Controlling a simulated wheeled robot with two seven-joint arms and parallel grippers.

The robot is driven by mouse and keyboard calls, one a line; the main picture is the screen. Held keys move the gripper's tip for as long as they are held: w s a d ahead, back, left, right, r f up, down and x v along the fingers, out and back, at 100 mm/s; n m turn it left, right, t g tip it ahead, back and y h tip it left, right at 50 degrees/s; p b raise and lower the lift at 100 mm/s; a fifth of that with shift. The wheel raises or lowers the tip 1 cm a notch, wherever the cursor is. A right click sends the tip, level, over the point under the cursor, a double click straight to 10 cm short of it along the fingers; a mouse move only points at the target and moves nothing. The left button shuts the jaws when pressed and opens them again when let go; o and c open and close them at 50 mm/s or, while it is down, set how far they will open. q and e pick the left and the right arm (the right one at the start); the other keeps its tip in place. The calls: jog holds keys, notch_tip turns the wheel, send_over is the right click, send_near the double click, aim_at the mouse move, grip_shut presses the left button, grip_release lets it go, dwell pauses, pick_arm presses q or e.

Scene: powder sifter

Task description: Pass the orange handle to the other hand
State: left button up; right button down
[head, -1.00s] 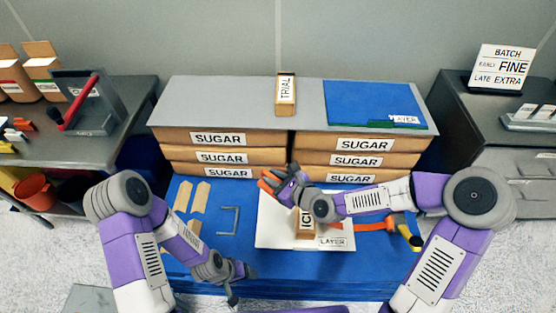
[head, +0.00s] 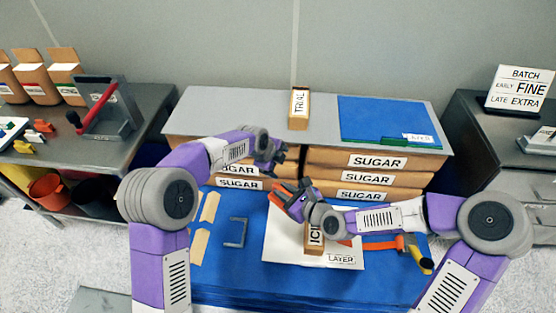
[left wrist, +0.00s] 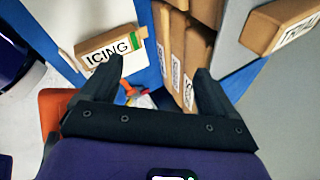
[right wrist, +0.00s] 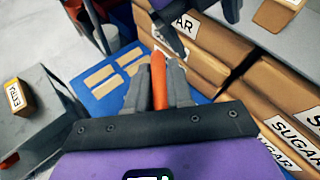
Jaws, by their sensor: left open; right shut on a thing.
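The orange handle (right wrist: 158,80) stands upright between the fingers of my right gripper (right wrist: 157,92), which is shut on it. In the head view the handle's end (head: 277,201) sticks out to the left of my right gripper (head: 286,191), above the blue mat. My left gripper (head: 277,152) is open and empty, above and slightly left of the right one, in front of the sugar stacks. Its open fingers (left wrist: 160,72) also show in the left wrist view, with nothing between them. In the right wrist view, dark fingers of the left gripper hang just beyond the handle, apart from it.
Sugar boxes (head: 372,161) are stacked close behind both grippers, under a grey board (head: 240,108). An ICING box (head: 314,236) stands on a white sheet (head: 283,243) below my right arm. Tan pieces (head: 210,206) and a grey bracket (head: 235,232) lie on the blue mat.

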pick_arm(q)
notch_tip(320, 180, up, 7)
jog(key=d+m, duration=0.2)
jog(key=m, duration=0.2)
jog(key=m+g+y, duration=0.2)
jog(key=g+y, duration=0.2)
jog(key=g, duration=0.1)
send_near(278, 187)
jog(key=w+f, duration=0.1)
jog(key=w, duration=0.1)
notch_tip(278, 187, down, 12)
jog(key=shift+s+a, duration=0.1)
jog(key=shift+c, duration=0.3)
